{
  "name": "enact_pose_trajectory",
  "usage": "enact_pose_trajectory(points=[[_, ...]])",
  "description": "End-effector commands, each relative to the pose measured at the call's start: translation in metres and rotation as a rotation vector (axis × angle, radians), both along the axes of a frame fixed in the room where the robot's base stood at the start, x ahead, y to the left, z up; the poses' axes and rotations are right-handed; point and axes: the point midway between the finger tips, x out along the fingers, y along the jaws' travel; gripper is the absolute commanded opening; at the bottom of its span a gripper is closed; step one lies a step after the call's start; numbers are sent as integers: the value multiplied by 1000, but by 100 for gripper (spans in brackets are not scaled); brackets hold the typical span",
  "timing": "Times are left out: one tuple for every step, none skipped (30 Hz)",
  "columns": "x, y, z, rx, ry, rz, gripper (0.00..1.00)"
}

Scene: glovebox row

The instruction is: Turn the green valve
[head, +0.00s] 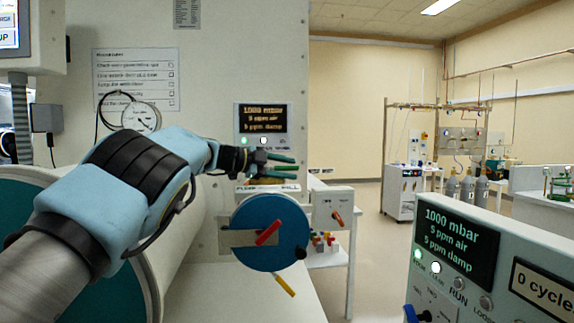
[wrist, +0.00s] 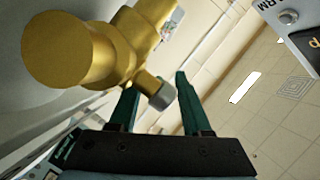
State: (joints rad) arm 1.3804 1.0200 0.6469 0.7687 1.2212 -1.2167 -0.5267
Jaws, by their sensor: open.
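No green valve handle can be told apart for sure; the only clear green is on my gripper's own fingers. In the head view my gripper (head: 285,167) points right, just below a small wall display, with its fingers apart. A small brass-coloured part (head: 264,179) shows just under the fingers, mostly covered. In the wrist view a large brass valve body (wrist: 75,52) fills the upper left. Its short grey stem end (wrist: 161,96) shows near the gap between the open fingers of my gripper (wrist: 156,84). I cannot tell whether they touch.
A blue round door (head: 285,245) with a red handle (head: 268,232) is below my gripper, with a yellow lever (head: 284,285) under it. A wall display (head: 263,119) reads 1000 mbar. A control panel (head: 490,262) stands close at right. The floor beyond is open.

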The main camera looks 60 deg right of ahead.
Motion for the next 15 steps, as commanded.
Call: enact_pose_trajectory(points=[[-1,-1,0,0,0,0,48],[-1,-1,0,0,0,0,48],[-1,-1,0,0,0,0,48],[-1,-1,-1,0,0,0,48],[-1,-1,-1,0,0,0,48],[-1,-1,-1,0,0,0,48],[-1,-1,-1,0,0,0,48],[-1,-1,-1,0,0,0,47],[-1,-1,-1,0,0,0,43],[-1,-1,-1,0,0,0,39],[-1,-1,-1,0,0,0,36],[-1,-1,-1,0,0,0,32],[-1,-1,-1,0,0,0,28],[0,-1,-1,0,0,0,25],[0,-1,-1,0,0,0,20]])
